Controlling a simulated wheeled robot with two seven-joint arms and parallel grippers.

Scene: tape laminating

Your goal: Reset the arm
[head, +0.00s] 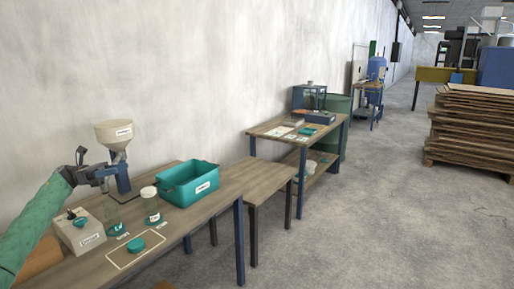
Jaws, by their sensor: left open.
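My left arm, in a green sleeve, comes in from the left edge of the head view. Its dark left gripper (82,153) is raised above the left end of the wooden workbench (215,208). The gripper is open and I see nothing held in it. It is beside the funnel dispenser (115,136), left of its hopper; whether they touch is unclear. My right gripper is not in view.
A beige box device (80,233), a jar with a white lid (150,204), a teal lid (136,245) and a teal bin (188,183) stand on the bench. Another table (290,132) and stacked boards (475,125) are farther off.

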